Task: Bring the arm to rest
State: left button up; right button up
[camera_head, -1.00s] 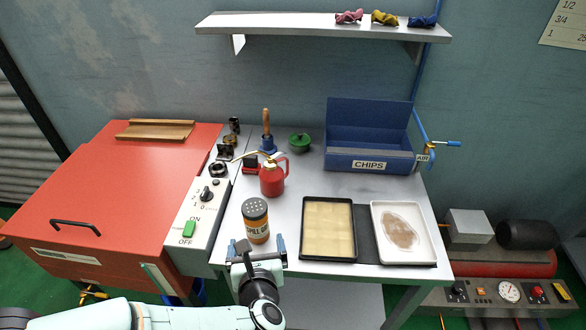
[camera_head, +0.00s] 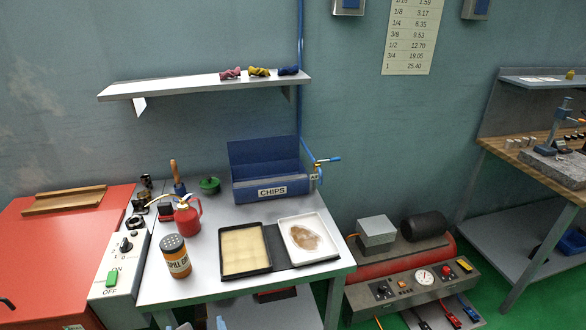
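My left gripper (camera_head: 196,323) shows only as two pale blue fingertips at the bottom edge of the head view, below the front of the cart top (camera_head: 205,291). The tips stand apart with nothing visible between them; the rest of that gripper and its arm are cut off. It is in front of the spill-labelled shaker can (camera_head: 176,257), not touching it. My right gripper is out of view.
On the cart top are a red oil can (camera_head: 187,220), a dark-rimmed tray (camera_head: 245,250), a white tray (camera_head: 308,239) and a blue chips bin (camera_head: 272,188). A red machine (camera_head: 60,240) stands left, a compressor (camera_head: 415,270) right. A shelf (camera_head: 200,86) hangs above.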

pick_arm(q)
notch_tip(320, 180, down, 20)
jog(key=d+f+m+g+h+p, duration=0.1)
jog(key=d+m+g+h+p, duration=0.3)
jog(key=m, duration=1.3)
jog(key=s+d+f+m+g+h, duration=0.1)
jog(key=s+f+m+g+h, duration=0.1)
jog(key=s+f+m+g, duration=0.2)
jog(key=s+d+f+m+g+h, duration=0.2)
jog(key=s+f+m+g, duration=0.3)
jog(key=s+f+m, duration=0.5)
jog(key=s+m+h, duration=0.1)
jog(key=s+m, duration=0.3)
jog(key=s, duration=0.2)
jog(key=shift+s+f, duration=0.25)
jog(key=shift+f, duration=0.05)
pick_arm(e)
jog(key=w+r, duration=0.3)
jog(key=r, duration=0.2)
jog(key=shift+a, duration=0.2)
